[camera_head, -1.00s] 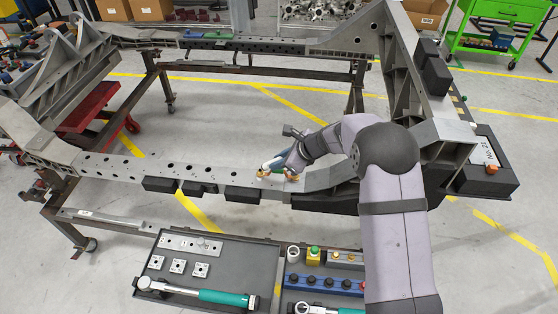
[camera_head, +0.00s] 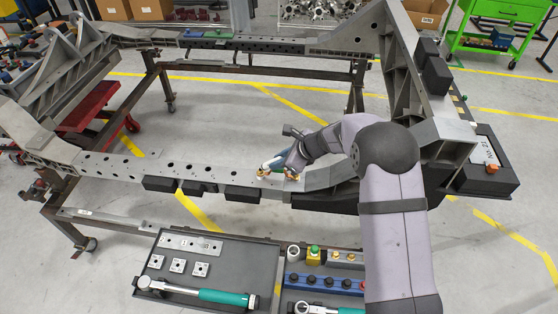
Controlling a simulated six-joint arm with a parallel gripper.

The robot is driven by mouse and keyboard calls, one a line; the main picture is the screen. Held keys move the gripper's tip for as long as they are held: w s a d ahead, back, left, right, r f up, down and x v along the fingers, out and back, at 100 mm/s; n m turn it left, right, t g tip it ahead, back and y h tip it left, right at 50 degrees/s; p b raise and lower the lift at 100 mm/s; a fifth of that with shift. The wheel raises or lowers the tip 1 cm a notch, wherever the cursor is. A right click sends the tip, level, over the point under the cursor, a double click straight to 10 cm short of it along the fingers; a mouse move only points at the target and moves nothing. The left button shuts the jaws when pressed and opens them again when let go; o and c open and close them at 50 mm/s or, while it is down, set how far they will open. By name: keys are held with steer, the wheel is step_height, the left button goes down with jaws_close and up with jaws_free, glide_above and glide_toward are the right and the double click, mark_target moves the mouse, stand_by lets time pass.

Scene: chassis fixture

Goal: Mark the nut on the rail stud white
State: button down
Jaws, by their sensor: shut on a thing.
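The long grey rail (camera_head: 130,167) of the chassis runs across the middle, with a row of dark holes along its face. Small brass-coloured pieces sit near its right part, one at the left (camera_head: 263,173) and one at the right (camera_head: 291,176). My gripper (camera_head: 275,166) is at the rail between and just above these pieces, reaching in from the right. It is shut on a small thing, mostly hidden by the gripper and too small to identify. The stud, the nut's top face and any white mark cannot be made out.
A dark tray (camera_head: 222,265) in front holds square plates (camera_head: 178,265) and a teal-handled wrench (camera_head: 222,298). Black blocks (camera_head: 242,194) hang below the rail.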

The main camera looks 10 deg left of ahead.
steer(key=shift+f+b, duration=0.35)
steer(key=shift+f, duration=0.1)
steer(key=shift+a, duration=0.5)
stand_by(0.6)
steer(key=shift+s+d+f, duration=0.1)
steer(key=shift+d+f, duration=0.05)
steer(key=shift+d, duration=0.4)
stand_by(0.7)
steer(key=shift+r+p, duration=2.6)
steer(key=shift+r, duration=0.55)
